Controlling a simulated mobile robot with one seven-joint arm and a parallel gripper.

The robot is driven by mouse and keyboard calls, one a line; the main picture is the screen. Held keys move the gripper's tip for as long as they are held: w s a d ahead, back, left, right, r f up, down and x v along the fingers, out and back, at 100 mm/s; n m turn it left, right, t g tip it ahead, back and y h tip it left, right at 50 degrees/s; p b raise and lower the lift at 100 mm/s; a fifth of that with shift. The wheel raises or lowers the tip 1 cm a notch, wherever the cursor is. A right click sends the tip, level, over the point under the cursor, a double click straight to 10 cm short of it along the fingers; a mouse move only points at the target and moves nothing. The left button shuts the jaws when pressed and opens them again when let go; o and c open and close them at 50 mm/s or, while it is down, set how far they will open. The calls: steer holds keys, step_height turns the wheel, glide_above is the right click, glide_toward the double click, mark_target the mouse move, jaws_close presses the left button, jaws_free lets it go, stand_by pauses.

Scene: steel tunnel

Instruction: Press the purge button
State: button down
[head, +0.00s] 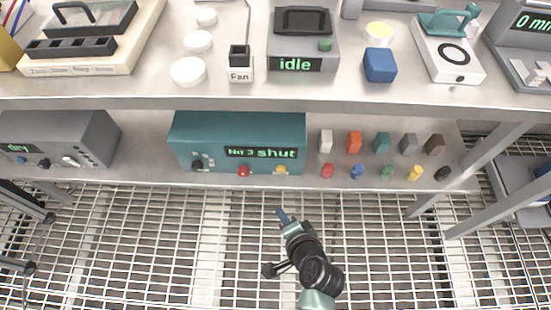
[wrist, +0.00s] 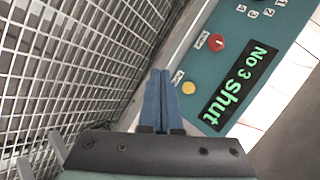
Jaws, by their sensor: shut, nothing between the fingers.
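A teal control box (head: 238,130) on the lower shelf has a green display reading "No 3 shut". Its front carries a red button (head: 243,171), a yellow button (head: 280,170) and a black knob (head: 197,166). The wrist view shows the red button (wrist: 216,42) and the yellow button (wrist: 189,88), each beside a small label too small to read, so I cannot tell which is purge. My gripper (head: 282,214) is shut and empty, in front of and below the box. Its blue fingertips (wrist: 160,76) appear beside the yellow button, apart from it.
Coloured blocks and pegs (head: 381,143) stand right of the box. A grey box (head: 62,138) reading "dry" stands left. The upper shelf (head: 140,93) holds an "idle" device (head: 303,42) and overhangs the lower one. The space above the grating floor (head: 150,240) is open.

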mark_target(281, 169)
steer(key=shift+s, duration=0.1)
steer(key=shift+w+b, duration=1.65)
steer(key=shift+w, duration=2.8)
steer(key=shift+w, duration=0.15)
steer(key=shift+w, duration=0.25)
steer(key=shift+w, duration=0.4)
steer(key=shift+s+r, duration=0.1)
steer(key=shift+s, duration=0.05)
steer(key=shift+s+p, duration=0.55)
steer(key=shift+s, duration=0.15)
